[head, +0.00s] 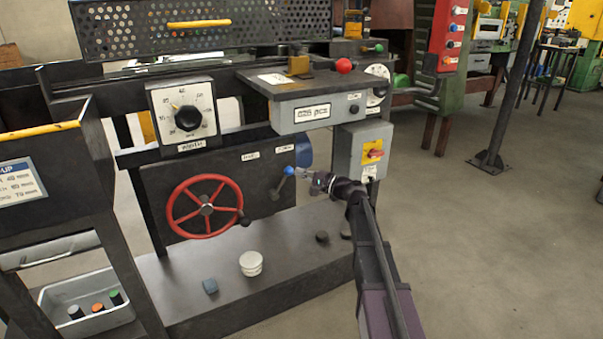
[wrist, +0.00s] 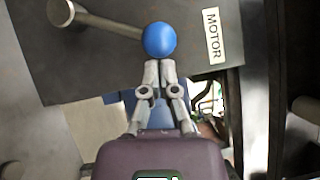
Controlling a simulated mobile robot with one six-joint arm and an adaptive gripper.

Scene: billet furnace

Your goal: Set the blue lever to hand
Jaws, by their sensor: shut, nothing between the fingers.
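The blue lever has a blue ball knob (head: 289,170) on a dark shaft, set on a dark panel. In the head view it leans up and right, towards the right one of two small white plates. In the wrist view the ball (wrist: 159,39) is at the top centre, the shaft runs left to its pivot, and a plate reading MOTOR (wrist: 212,35) is right of the ball. My gripper (head: 304,173) is just right of the ball. Its fingertips (wrist: 159,66) are together, empty, right at the ball's edge; I cannot tell whether they touch it. The left plate (head: 250,156) is too small to read.
A red handwheel (head: 205,206) is left of the lever. A grey switch box (head: 364,150) with a red and yellow switch is close above my wrist. A dial (head: 183,117) and a counter box (head: 305,111) are higher up. Open floor lies to the right.

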